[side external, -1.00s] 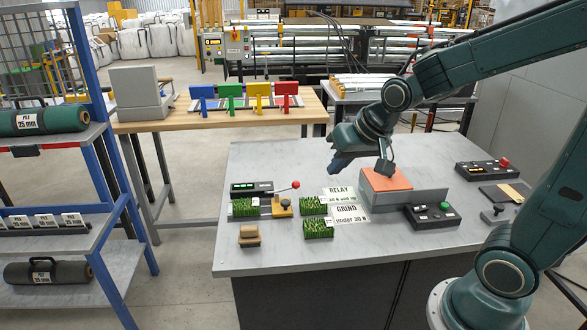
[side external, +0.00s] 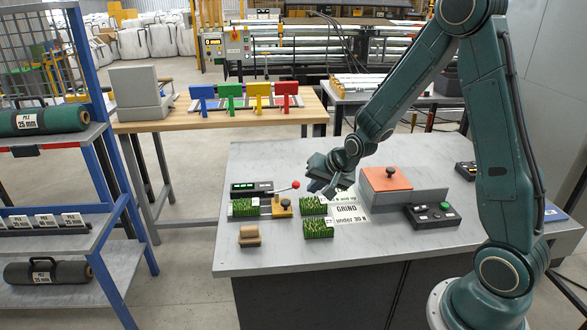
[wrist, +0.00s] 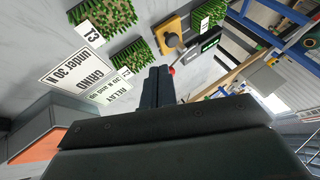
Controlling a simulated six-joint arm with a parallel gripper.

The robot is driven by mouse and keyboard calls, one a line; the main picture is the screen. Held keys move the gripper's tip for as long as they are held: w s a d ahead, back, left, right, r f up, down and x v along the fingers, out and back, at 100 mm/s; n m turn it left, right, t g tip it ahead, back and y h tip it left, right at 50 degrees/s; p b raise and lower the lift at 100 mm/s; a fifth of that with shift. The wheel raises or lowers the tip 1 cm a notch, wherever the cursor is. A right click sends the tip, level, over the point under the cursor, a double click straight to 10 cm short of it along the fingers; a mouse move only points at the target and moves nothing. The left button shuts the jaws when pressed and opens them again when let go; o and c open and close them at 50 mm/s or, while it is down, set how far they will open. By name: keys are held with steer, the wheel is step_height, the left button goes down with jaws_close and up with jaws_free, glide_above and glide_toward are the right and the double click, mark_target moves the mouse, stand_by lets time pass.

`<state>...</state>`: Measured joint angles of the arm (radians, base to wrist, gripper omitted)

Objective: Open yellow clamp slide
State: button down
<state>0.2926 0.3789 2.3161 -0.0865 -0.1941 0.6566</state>
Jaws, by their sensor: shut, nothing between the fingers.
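The yellow clamp slide (side external: 279,212) is a small yellow block with a dark knob, at the right end of the turf tester's rail on the grey bench. In the wrist view the yellow clamp slide (wrist: 173,25) lies near the top, with its dark knob facing me. A grass sample (wrist: 199,18) sits beside it, as it does in the side view (side external: 245,207). My gripper (side external: 317,187) is shut and empty, above the bench to the right of the slide and apart from it. Its fingers (wrist: 158,88) also show in the wrist view.
A lever with a red ball (side external: 295,184) rises between my gripper and the display box (side external: 251,187). Two more grass samples (side external: 313,205) (side external: 318,229) lie in front. The orange-topped block (side external: 386,179) and a button box (side external: 433,216) stand to the right.

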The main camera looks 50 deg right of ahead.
steer(key=shift+w+f, duration=0.1)
glide_toward(291, 208)
steer(key=shift+x, duration=2.25)
steer(key=shift+w+d, duration=0.1)
steer(key=shift+w+a, duration=0.4)
steer(key=shift+w, duration=0.1)
steer(key=shift+s+r, duration=0.1)
steer(key=shift+r, duration=0.1)
steer(key=d+v, duration=0.1)
steer(key=v, duration=0.8)
steer(key=shift+s+a+r, duration=0.2)
steer(key=shift+a+r, duration=0.1)
steer(key=shift+a, duration=0.15)
steer(key=shift+w, duration=0.1)
